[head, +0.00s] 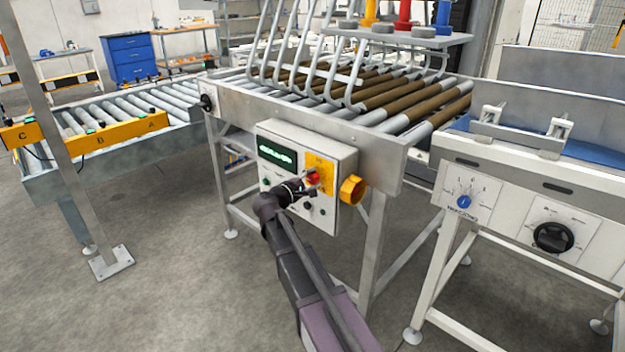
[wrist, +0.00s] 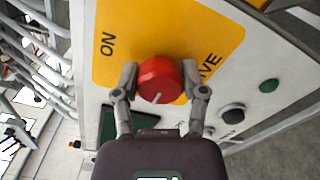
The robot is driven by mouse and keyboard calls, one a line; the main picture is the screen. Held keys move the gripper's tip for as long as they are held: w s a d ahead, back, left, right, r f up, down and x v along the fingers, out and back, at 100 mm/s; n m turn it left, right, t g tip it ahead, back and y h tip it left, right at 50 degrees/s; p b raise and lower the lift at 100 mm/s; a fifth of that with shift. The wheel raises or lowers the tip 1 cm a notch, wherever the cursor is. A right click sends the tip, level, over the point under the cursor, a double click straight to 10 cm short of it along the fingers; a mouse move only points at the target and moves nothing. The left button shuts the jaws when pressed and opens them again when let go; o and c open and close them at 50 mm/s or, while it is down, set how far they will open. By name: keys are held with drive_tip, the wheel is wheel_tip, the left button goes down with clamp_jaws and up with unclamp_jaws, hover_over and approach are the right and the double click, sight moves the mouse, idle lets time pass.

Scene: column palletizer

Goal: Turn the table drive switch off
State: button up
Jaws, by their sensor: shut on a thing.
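The table drive switch is a round red knob (head: 313,177) on a yellow plate (head: 322,168) at the right of the control box. In the wrist view the red knob (wrist: 160,78) sits on the yellow plate (wrist: 205,30), which reads "ON" and a partly hidden "…VE". A pale mark on the knob points down in the picture, toward my palm. My gripper (head: 307,184) reaches the knob from the front. In the wrist view my gripper (wrist: 162,86) is shut on the knob, one finger at each side. The arm hides part of the box's lower face.
The control box (head: 268,132) has a green display (head: 277,153) and several buttons. A roller table (head: 400,97) stands above, a second cabinet with dials (head: 553,237) at right, and a metal post (head: 70,150) at left.

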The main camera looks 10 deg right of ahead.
drive_tip(key=shift+w, duration=0.1)
idle(0.3)
drive_tip(key=o, duration=1.1)
drive_tip(key=shift+o, duration=0.2)
drive_tip(key=v, duration=1.2)
drive_tip(key=shift+d, duration=0.1)
